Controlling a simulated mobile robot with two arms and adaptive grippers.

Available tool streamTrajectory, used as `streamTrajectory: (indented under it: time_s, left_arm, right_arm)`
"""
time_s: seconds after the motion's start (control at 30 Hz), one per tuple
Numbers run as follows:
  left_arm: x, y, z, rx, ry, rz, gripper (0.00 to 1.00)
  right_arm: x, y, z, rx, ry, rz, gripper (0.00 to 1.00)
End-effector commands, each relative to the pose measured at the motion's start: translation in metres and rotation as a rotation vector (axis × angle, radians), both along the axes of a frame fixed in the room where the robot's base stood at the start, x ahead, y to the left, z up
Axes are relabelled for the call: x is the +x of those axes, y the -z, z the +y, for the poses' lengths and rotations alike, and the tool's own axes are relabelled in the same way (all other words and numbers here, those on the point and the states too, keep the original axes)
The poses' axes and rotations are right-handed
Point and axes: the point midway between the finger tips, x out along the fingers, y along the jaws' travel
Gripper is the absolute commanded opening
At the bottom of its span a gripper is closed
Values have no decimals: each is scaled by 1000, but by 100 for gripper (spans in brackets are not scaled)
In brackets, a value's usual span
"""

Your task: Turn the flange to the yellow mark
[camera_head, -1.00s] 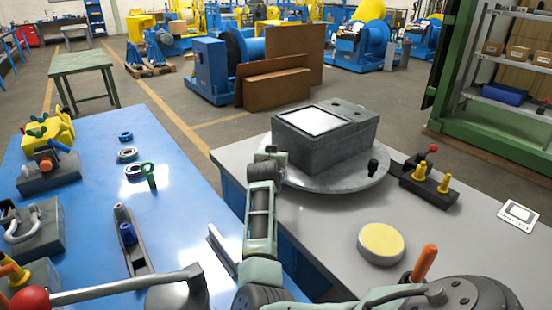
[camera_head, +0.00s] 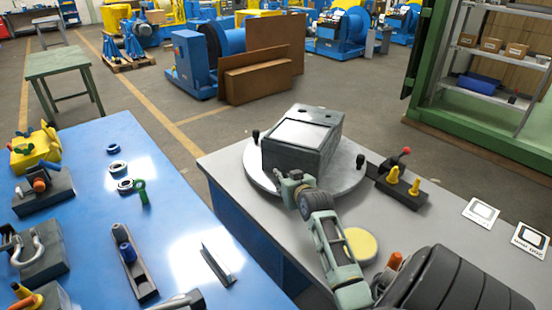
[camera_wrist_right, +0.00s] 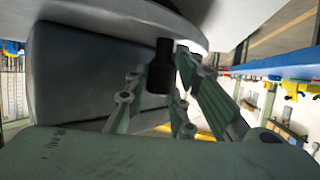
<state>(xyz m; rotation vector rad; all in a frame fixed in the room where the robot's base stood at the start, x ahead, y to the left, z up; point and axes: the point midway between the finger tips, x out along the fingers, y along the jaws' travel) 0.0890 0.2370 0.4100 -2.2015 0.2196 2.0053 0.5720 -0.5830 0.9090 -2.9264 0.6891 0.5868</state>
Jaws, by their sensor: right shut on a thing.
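The flange (camera_head: 352,178) is a round grey plate on the grey table, with a dark grey box (camera_head: 300,145) on it. Black pegs stand at its rim, one at the left (camera_head: 255,163) and one at the right (camera_head: 360,160). My right gripper (camera_head: 290,183) is at the front rim. In the right wrist view a black peg (camera_wrist_right: 160,66) sits between its fingers, and the gripper is shut on it. A round yellow-topped disc (camera_head: 360,243) lies on the table, partly behind my right arm. I cannot make out a yellow mark on the flange. My left gripper is out of view.
A dark block with yellow pegs and a red knob (camera_head: 400,180) stands close right of the flange. Two white cards (camera_head: 480,212) lie at the right. The blue table (camera_head: 180,225) at left holds rings, clamps and tools. An orange handle (camera_head: 395,260) stands near my right arm.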

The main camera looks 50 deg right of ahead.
Motion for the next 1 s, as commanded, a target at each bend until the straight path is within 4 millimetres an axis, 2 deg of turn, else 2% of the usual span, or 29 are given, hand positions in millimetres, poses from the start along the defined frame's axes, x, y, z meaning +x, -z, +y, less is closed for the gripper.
streamTrajectory:
  time_s: [0.1, 0.3, 0.8, 0.83, 1.0]
  left_arm:
    - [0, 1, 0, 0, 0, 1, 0]
    - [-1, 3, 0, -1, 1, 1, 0]
    - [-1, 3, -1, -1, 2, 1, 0]
    - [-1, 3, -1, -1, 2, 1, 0]
    - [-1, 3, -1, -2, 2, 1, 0]
  right_arm:
    - [-10, 1, -7, -8, -34, 4, 0]
    - [-17, 0, -10, -4, -72, 0, 0]
    - [-19, -1, -11, -1, -85, -3, 0]
    - [-19, -1, -11, -2, -84, -4, 23]
    - [-19, -1, -10, -1, -85, -3, 38]
